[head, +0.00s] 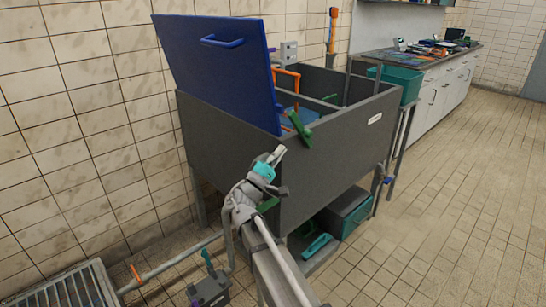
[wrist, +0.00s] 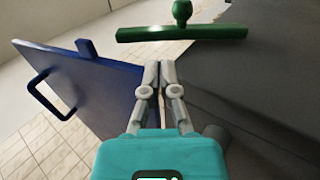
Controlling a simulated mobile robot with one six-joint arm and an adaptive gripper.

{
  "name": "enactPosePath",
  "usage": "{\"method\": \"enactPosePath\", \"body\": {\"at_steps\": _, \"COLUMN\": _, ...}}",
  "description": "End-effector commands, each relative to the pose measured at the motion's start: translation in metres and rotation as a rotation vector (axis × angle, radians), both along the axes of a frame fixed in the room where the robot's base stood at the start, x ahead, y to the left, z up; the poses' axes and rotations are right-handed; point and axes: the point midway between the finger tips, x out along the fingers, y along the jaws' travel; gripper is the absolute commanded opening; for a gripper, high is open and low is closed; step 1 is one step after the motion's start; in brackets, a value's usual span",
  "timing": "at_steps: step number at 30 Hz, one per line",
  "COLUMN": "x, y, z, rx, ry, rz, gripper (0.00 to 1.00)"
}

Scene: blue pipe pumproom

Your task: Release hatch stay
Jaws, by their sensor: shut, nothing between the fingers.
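The blue hatch (head: 218,70) stands raised and tilted on the dark grey box (head: 330,165); its blue handle (head: 222,41) is near the top. It is at the left in the wrist view (wrist: 85,95). A green bar (head: 300,130), probably the hatch stay, sits at the box's near top corner beside the hatch's lower edge. The wrist view shows the green bar (wrist: 182,33) lying across the top, with a round green knob (wrist: 182,10). My gripper (head: 279,151) is shut and empty, its fingertips (wrist: 159,66) just short of the bar, apparently not touching it.
An orange pipe (head: 287,75) shows inside the box. A teal bin (head: 395,84) is at its right end. Below are a teal crate (head: 348,212) and a green-handled tool (head: 317,245). A floor pipe and grate (head: 70,290) lie at left. Floor at right is clear.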

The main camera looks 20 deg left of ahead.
Motion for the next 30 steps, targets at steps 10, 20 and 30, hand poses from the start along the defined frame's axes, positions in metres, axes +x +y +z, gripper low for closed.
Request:
{"method": "enactPosePath", "body": {"at_steps": 10, "x": 0.034, "y": -0.013, "z": 0.029, "rx": 0.001, "ry": 0.000, "rz": -0.001, "gripper": 0.00}}
{"method": "enactPosePath", "body": {"at_steps": 20, "x": 0.048, "y": -0.020, "z": 0.037, "rx": -0.001, "ry": 0.001, "rz": 0.000, "gripper": 0.00}}
{"method": "enactPosePath", "body": {"at_steps": 30, "x": 0.048, "y": -0.020, "z": 0.037, "rx": -0.001, "ry": 0.000, "rz": 0.001, "gripper": 0.00}}
